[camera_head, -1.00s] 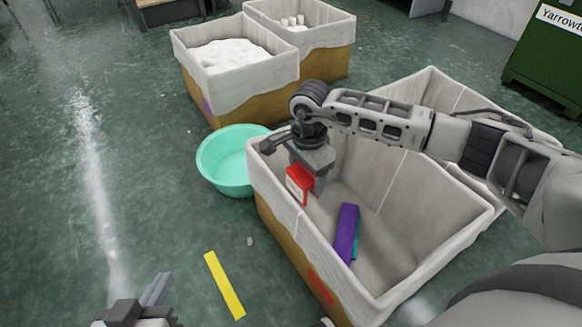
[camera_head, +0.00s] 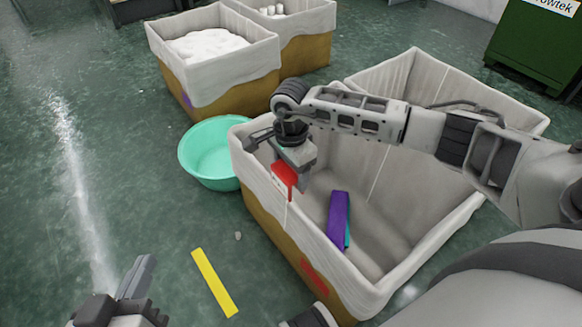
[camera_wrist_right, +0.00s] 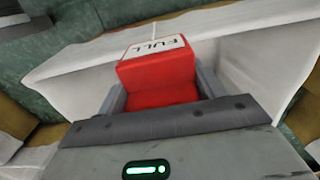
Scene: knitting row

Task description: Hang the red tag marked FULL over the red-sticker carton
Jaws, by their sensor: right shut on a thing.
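The red tag (camera_head: 286,174) is held in my right gripper (camera_head: 288,168) at the near left rim of the red-sticker carton (camera_head: 268,228). In the right wrist view the tag (camera_wrist_right: 158,76) sits between the two fingers (camera_wrist_right: 160,92), with a white FULL label facing up at its far end. I cannot tell whether the tag touches the rim. The carton has a white liner folded over its walls and a red sticker (camera_head: 314,276) low on its near side. My left gripper (camera_head: 128,290) is at the bottom left, away from the carton; its fingertips are only partly clear.
A purple and teal folded item (camera_head: 339,218) lies inside the carton. A teal basin (camera_head: 210,152) stands on the floor behind it at left. Two more lined cartons stand further back, one with white contents (camera_head: 206,46). A yellow floor strip (camera_head: 215,282) lies at the front left.

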